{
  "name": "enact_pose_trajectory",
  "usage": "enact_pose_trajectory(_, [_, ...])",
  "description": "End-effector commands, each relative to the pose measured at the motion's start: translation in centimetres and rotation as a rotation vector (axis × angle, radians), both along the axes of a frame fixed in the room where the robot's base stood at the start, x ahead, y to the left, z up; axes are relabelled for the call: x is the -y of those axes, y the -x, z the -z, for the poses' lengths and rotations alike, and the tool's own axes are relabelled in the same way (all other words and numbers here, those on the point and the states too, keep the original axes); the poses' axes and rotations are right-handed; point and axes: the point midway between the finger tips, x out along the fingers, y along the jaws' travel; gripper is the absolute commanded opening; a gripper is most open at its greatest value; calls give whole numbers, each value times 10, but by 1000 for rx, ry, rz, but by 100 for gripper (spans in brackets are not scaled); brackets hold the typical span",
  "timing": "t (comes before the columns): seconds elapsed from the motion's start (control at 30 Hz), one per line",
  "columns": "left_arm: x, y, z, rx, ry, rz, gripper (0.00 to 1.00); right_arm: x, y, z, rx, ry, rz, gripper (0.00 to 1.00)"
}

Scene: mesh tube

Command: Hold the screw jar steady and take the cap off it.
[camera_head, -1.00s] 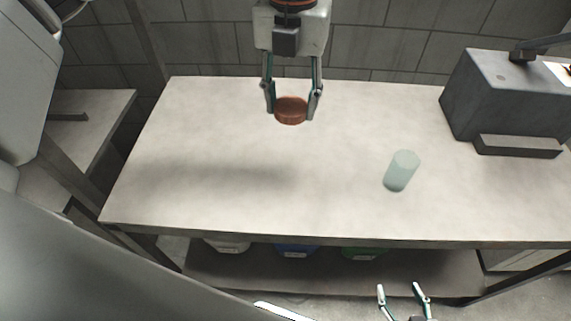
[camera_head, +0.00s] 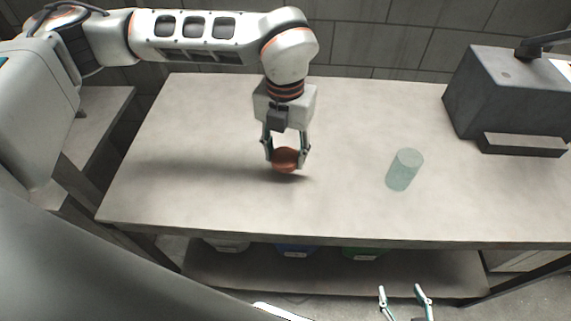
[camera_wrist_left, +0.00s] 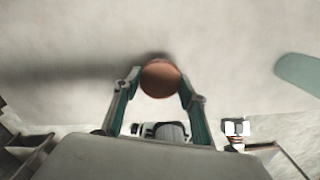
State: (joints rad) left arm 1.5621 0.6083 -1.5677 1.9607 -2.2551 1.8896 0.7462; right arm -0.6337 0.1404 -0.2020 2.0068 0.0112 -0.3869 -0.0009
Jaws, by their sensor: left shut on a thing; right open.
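The screw jar (camera_head: 404,170) is a pale green, see-through cylinder standing upright on the table, with no cap on it. It also shows at the right edge of the left wrist view (camera_wrist_left: 299,73). The cap (camera_head: 285,160) is a round, reddish-brown disc. My left gripper (camera_head: 286,162) is shut on the cap, to the left of the jar and apart from it. In the left wrist view the cap (camera_wrist_left: 160,79) sits between the two fingertips, close to the table top. My right gripper (camera_head: 402,292) is open and empty in front of the table's near edge.
The pale table (camera_head: 190,200) is clear around the cap and the jar. A dark grey box-shaped machine (camera_head: 500,95) stands at the right rear. Below the table, a shelf (camera_head: 330,275) holds several bins.

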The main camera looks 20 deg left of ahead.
Motion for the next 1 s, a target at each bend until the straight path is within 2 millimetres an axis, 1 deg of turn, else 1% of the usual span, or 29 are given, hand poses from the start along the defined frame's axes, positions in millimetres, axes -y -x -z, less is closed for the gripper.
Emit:
enact_pose_trajectory(0.17, [0, 0, 11, -1, 0, 0, 16, 0, 0, 1, -2, 1, 0, 55])
enact_pose_trajectory(0.3, [0, 1, 33, -3, -1, -1, 16, 0, 1, 4, -3, 3, -1, 55])
enact_pose_trajectory(0.4, [0, 1, 44, -3, -1, -1, 16, 1, 1, 5, -4, 5, -1, 55])
enact_pose_trajectory(0.67, [0, 0, 44, 1, 0, 0, 16, 2, -2, 2, 3, 6, 0, 55])
enact_pose_trajectory(0.8, [0, 0, 48, 0, 0, 0, 16, 2, -3, 2, 5, 6, 1, 55])
enact_pose_trajectory(0.83, [0, 0, 48, 0, 0, 0, 44, 2, -3, 2, 5, 6, 0, 55])
enact_pose_trajectory(0.87, [0, 0, 48, 1, 0, 0, 52, 2, -4, 2, 6, 6, 0, 55])
enact_pose_trajectory(0.9, [0, 0, 48, 1, 0, 0, 58, 2, -4, 1, 6, 6, 0, 55])
enact_pose_trajectory(1.0, [0, 0, 48, 1, 0, 0, 58, 2, -4, 1, 6, 6, 0, 55])
